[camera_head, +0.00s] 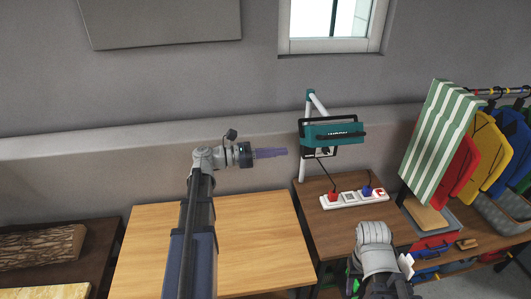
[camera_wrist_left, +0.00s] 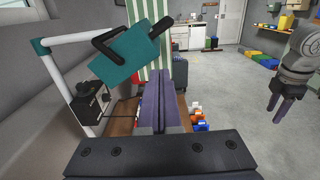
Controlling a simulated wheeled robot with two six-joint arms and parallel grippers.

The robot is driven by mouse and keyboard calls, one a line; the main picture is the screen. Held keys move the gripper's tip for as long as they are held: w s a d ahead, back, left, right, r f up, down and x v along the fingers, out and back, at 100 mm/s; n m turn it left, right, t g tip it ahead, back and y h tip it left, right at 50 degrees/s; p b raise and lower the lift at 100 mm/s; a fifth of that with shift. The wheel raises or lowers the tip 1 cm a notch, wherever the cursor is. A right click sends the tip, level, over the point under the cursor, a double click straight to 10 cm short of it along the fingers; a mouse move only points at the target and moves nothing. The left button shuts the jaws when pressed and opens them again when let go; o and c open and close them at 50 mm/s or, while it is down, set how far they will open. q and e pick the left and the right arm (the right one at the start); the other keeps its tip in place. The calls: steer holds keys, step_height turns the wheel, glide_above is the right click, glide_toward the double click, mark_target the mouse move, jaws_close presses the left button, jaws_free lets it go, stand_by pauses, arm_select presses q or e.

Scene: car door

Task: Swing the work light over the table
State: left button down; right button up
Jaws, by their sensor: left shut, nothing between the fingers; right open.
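The work light (camera_head: 333,131) is a teal box with a black handle, held on a white jointed arm (camera_head: 302,165) that rises at the back left of the darker bench. Its lamp hangs near the bench's left back corner, right of the light wood table (camera_head: 262,250). In the left wrist view the work light (camera_wrist_left: 132,55) is ahead and to the left of the fingers. My left gripper (camera_head: 286,152) is shut and empty, just left of the lamp and apart from it. My right gripper (camera_wrist_left: 277,106) is open, pointing down, in the left wrist view; its arm partly hides it in the head view.
A white power strip (camera_head: 352,198) with red and blue plugs lies on the darker bench (camera_head: 330,235). The light wood table's top is clear.

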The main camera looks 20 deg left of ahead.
arm_select(q)
steer(key=x, duration=0.7)
steer(key=shift+w+d, duration=0.1)
steer(key=shift+d, duration=0.1)
steer(key=w+d+n+t+y, duration=0.3)
steer(key=w+d, duration=0.1)
steer(key=d, duration=0.3)
steer(key=w+d+n+t+y, duration=0.3)
steer(key=d+y, duration=0.1)
steer(key=d, duration=0.4)
steer(key=d+x, duration=0.1)
steer(key=x, duration=1.3)
steer(key=shift+d, duration=0.4)
steer(key=shift+s, duration=0.15)
